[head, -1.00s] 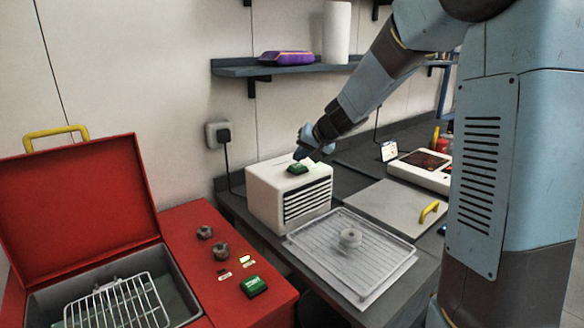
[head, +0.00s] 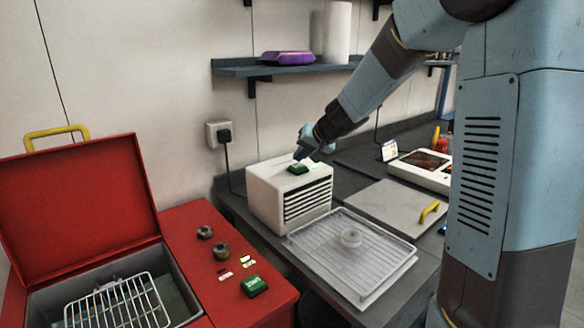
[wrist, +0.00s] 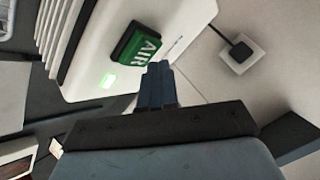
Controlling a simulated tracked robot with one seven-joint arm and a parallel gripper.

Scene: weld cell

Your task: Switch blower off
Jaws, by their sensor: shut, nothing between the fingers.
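The blower is a cream box (head: 265,196) with dark louvres on its front, standing on the dark bench below the shelf. On its top is a green rocker switch (head: 298,169), which reads "AIR" in the wrist view (wrist: 138,45). My gripper (head: 299,154) is just above the blower's top, behind the switch. In the wrist view my gripper (wrist: 158,68) is shut and empty, its fingertips close to the switch's edge. I cannot tell whether they touch it.
A wall plug (head: 220,134) and shelf (head: 285,67) are behind.

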